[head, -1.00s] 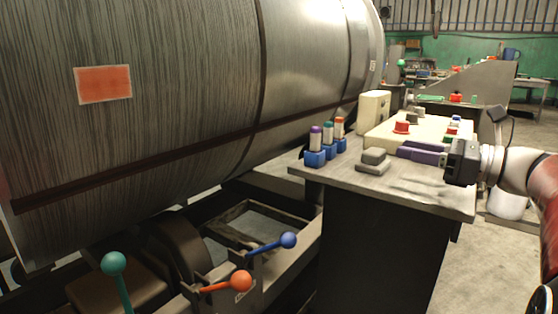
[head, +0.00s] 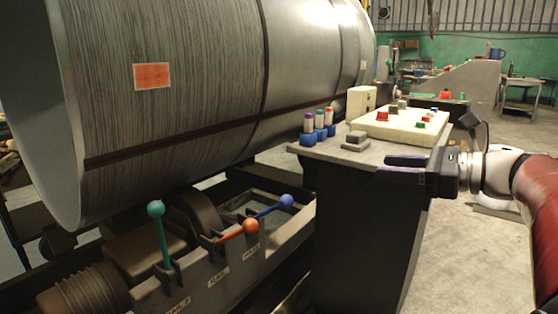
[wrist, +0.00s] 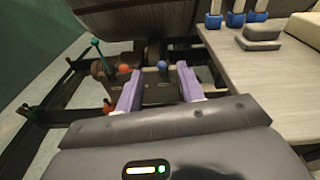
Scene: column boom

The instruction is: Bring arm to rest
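My gripper (head: 392,168) is at the near right edge of the control desk, its purple fingers pointing left in the head view. In the wrist view my gripper (wrist: 160,82) has its two fingers apart, with nothing between them. My arm reaches in from the right edge of the head view. The fingers look clear of the desk top (head: 335,152), but their exact height above it is hard to tell.
A large grey cylinder (head: 200,90) fills the left. Blue-based switches (head: 307,139), a grey block (head: 356,139) and a button box (head: 400,126) are on the desk. Floor is open at right.

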